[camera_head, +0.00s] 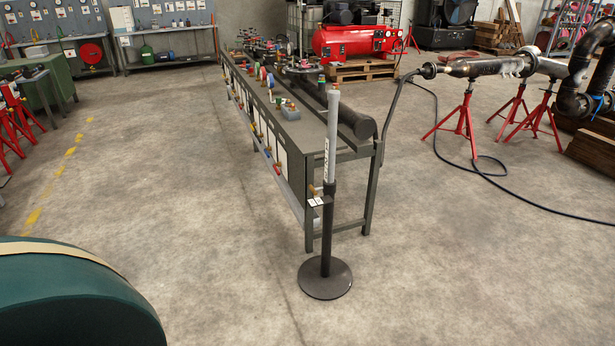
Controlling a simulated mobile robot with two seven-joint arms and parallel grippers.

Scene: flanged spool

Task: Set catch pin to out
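A stand (327,235) with a round dark base, a black lower post and a grey upper tube stands upright on the floor near the centre. A small brass-coloured part (312,190), possibly the catch pin, sits on the left side of the post near the joint of tube and post. A small white tag or plate (319,201) is just below it. The part is too small to tell whether the pin is in or out. Neither of my grippers is in view.
A long bench (290,150) with valves and pipes stands close behind the stand. A large dark green rounded object (70,305) fills the bottom left. A flanged pipe (490,67) rests on red tripods (464,122) at right; a black cable (480,170) crosses the floor.

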